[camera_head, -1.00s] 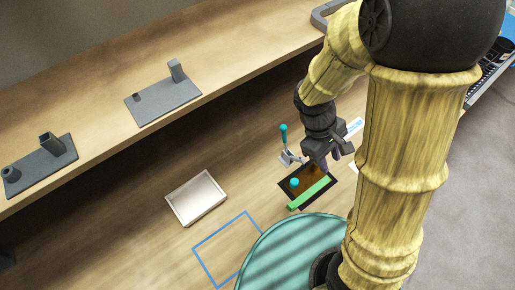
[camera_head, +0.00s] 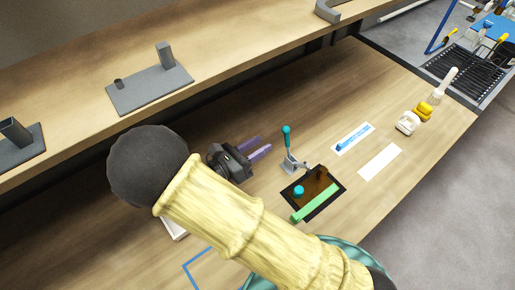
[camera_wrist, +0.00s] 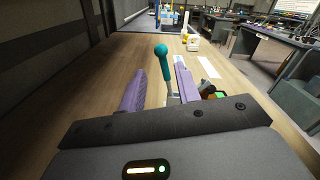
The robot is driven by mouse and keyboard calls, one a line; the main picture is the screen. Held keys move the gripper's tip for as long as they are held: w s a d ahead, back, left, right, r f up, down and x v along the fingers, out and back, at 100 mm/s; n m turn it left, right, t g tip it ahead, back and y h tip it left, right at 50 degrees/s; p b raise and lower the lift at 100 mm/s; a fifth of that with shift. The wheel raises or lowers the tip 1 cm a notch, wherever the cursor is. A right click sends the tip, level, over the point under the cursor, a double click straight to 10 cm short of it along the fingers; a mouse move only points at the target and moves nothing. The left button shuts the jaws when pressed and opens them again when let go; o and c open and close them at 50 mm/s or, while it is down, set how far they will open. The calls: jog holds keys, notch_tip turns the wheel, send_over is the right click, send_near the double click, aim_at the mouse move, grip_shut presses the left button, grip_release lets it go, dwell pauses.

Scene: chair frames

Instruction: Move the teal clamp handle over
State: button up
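The teal clamp handle (camera_head: 287,136) stands upright on a grey metal toggle clamp (camera_head: 291,164), at the back left edge of a dark framed plate (camera_head: 325,187). My gripper (camera_head: 258,148) is left of the handle, with its two purple fingers apart and pointing toward it. In the wrist view the handle (camera_wrist: 162,58) rises ahead, between the lines of the open fingers (camera_wrist: 158,85). The fingers do not appear to touch it. The lower part of the clamp is largely hidden in the wrist view.
A green bar (camera_head: 316,204) and a teal knob (camera_head: 298,190) are on the dark plate. A blue-marked strip (camera_head: 353,138), a white strip (camera_head: 379,162) and yellow and white items (camera_head: 407,123) lie to the right. A shelf with grey fixtures (camera_head: 150,90) runs along the back.

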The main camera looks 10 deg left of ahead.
jog(key=shift+d, duration=0.1)
jog(key=b+x, duration=0.1)
jog(key=x, duration=0.6)
jog(key=shift+w+d, duration=0.25)
jog(key=shift+d, duration=0.05)
jog(key=c, duration=0.5)
